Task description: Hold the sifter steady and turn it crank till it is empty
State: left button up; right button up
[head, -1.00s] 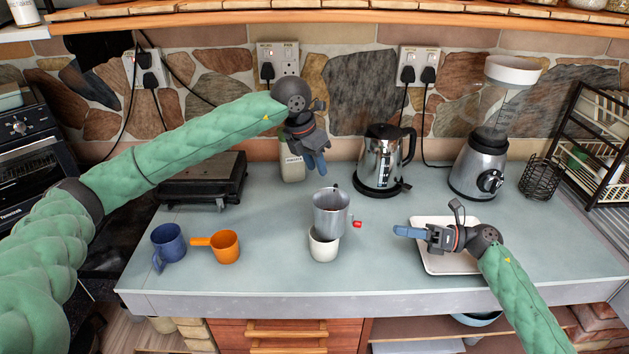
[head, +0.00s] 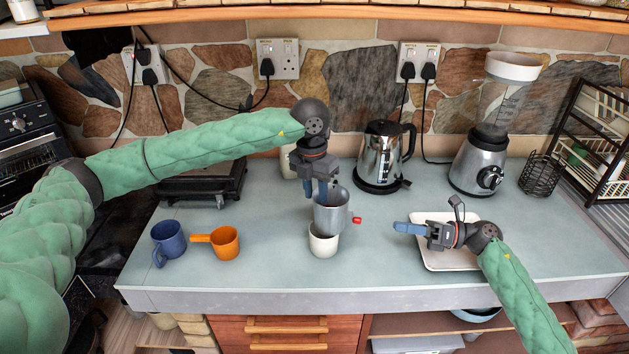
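The sifter (head: 334,214) is a grey metal cup standing in or on the white cup (head: 323,243) near the counter's middle. A small red knob (head: 357,220) shows at its right side. My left gripper (head: 317,200) points down at the sifter's back left rim. Its blue fingers look apart, overlapping the rim in the picture; contact is unclear. My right gripper (head: 397,228) points left, to the right of the red knob and apart from it. Its fingers overlap, so its opening cannot be told. The sifter's contents are not visible.
An orange cup (head: 225,243) and a blue mug (head: 168,241) stand at left. A white tray (head: 440,263) lies under my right gripper. A kettle (head: 381,158), a blender (head: 478,160) and a black wire holder (head: 540,176) stand behind. The front middle counter is clear.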

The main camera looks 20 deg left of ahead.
aim_at(332, 205)
pick_arm(q)
jog(key=shift+d+f, duration=0.1)
jog(key=shift+f, duration=1.8)
grip_shut()
